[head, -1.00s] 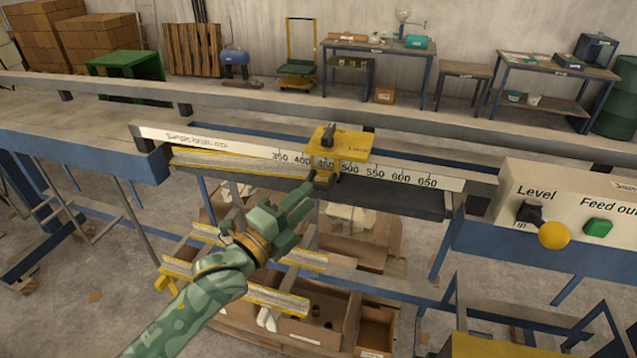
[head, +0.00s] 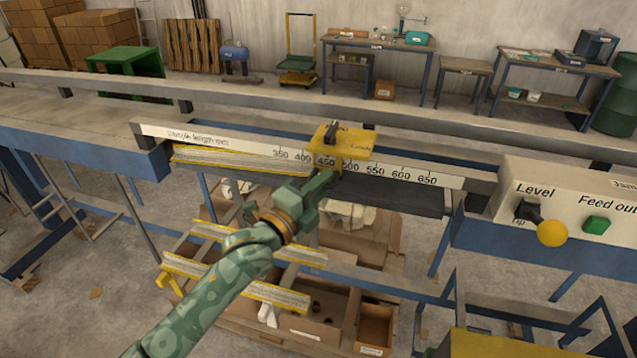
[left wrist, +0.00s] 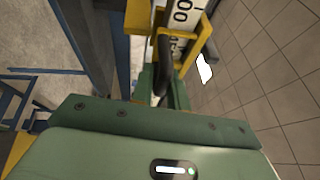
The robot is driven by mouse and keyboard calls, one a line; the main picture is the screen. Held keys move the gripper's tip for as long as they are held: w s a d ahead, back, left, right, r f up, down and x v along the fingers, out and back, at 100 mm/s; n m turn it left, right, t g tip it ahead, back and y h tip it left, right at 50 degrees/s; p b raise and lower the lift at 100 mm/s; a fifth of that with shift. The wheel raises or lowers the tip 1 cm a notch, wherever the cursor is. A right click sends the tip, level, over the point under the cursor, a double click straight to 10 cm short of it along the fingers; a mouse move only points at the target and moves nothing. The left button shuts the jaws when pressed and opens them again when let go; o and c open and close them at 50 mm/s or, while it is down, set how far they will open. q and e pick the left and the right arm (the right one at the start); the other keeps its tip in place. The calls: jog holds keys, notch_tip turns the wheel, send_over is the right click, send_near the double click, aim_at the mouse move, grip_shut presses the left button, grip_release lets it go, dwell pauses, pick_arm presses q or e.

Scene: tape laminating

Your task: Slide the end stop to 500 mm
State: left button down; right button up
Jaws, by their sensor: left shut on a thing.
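The yellow end stop (head: 360,142) sits on the white length scale (head: 232,144), with a dark clamp lever on top. Its lower yellow part lies at about the 450 mark, toward 500. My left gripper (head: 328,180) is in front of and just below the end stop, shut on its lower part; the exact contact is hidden. In the left wrist view the yellow end stop (left wrist: 208,55) stands around the scale, with a dark bar (left wrist: 163,62) beside my gripper's fingers (left wrist: 164,92). My right gripper is not in view.
A control panel (head: 568,191) with a yellow-knobbed lever (head: 553,233) and a green button (head: 597,225) stands at the right. Open cardboard boxes (head: 375,325) and yellow-edged strips lie below the rail. The scale right of the stop is clear.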

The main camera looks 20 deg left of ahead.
pick_arm(q)
jog(key=d, duration=0.3)
jog(key=d+p, duration=0.1)
jog(key=shift+d+r, duration=0.25)
jog(key=shift+d, duration=0.15)
jog(key=c, duration=1.8)
grip_release()
jog(key=shift+a, duration=0.1)
jog(key=o, duration=0.3)
jog(key=shift+f, duration=0.1)
jog(key=shift+o, duration=0.2)
jog(key=b+v, duration=0.2)
jog(key=v, duration=1.4)
jog(key=shift+s, duration=0.2)
jog(key=shift+f, duration=0.15)
